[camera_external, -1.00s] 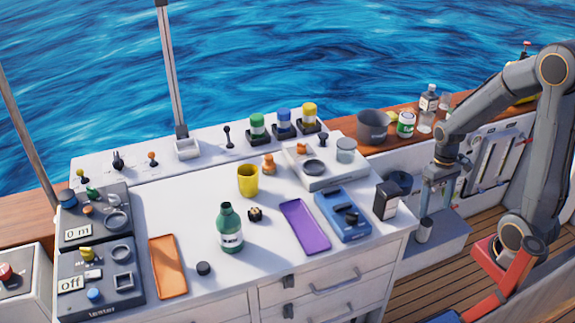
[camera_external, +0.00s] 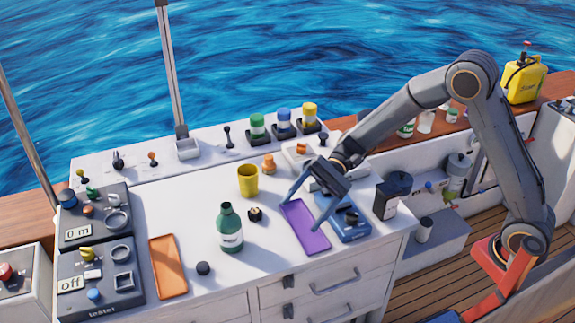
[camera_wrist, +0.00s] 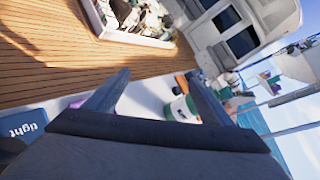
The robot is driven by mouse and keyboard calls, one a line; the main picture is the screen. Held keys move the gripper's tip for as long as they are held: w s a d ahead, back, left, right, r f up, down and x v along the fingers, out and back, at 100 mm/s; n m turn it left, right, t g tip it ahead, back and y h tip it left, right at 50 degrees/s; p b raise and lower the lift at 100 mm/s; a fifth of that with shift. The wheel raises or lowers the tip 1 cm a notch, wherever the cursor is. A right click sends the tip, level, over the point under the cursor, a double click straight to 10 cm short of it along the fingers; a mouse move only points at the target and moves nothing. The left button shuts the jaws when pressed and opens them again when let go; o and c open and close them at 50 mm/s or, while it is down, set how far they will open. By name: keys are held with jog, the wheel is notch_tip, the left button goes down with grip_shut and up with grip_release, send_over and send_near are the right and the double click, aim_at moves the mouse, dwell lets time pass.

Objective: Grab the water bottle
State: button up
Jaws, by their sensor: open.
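A green bottle (camera_external: 230,228) with a white label stands upright on the white counter (camera_external: 190,235). In the wrist view, a green and white shape that looks like this bottle (camera_wrist: 181,108) shows between the fingers, nearer the right one. My gripper (camera_external: 303,214) is open and empty, above the purple tray (camera_external: 306,234), to the right of the bottle and apart from it. Its fingers point down and left. In the wrist view my gripper (camera_wrist: 160,78) has its two fingers spread wide. A clear bottle on the wooden ledge is now mostly hidden behind my arm.
A yellow cup (camera_external: 248,181) and a small dark knob (camera_external: 255,214) stand near the green bottle. A blue device (camera_external: 342,217) lies right of the purple tray. An orange tray (camera_external: 167,267) and control boxes (camera_external: 94,213) are at left. A black container (camera_external: 393,195) stands at right.

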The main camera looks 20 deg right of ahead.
aim_at(233, 212)
jog(key=w+a+m+t+y+b, duration=0.1)
jog(key=w+a+m+t, duration=0.1)
jog(key=a+m, duration=0.2)
jog(key=w+a+m+t+y+b, duration=0.2)
jog(key=a+m, duration=0.3)
jog(key=a, duration=0.3)
jog(key=w+a+f+m+t+y+b, duration=0.1)
jog(key=w+a+m+t+y+b, duration=0.1)
jog(key=a, duration=0.4)
jog(key=shift+w+a+m+t, duration=0.25)
jog(key=shift+w+m, duration=0.3)
jog(key=shift+m, duration=0.65)
jog(key=shift+f, duration=0.25)
notch_tip(233, 212, down, 5)
jog(key=shift+f+p, duration=0.2)
jog(key=shift+p, duration=0.1)
jog(key=shift+a+f+p, duration=0.2)
jog(key=shift+a+p, duration=0.05)
jog(key=shift+a, duration=1)
jog(key=shift+a+f+p, duration=0.15)
jog(key=shift+a+p, duration=0.05)
jog(key=shift+a, duration=1.05)
jog(key=c, duration=1.4)
jog(key=shift+r, duration=0.15)
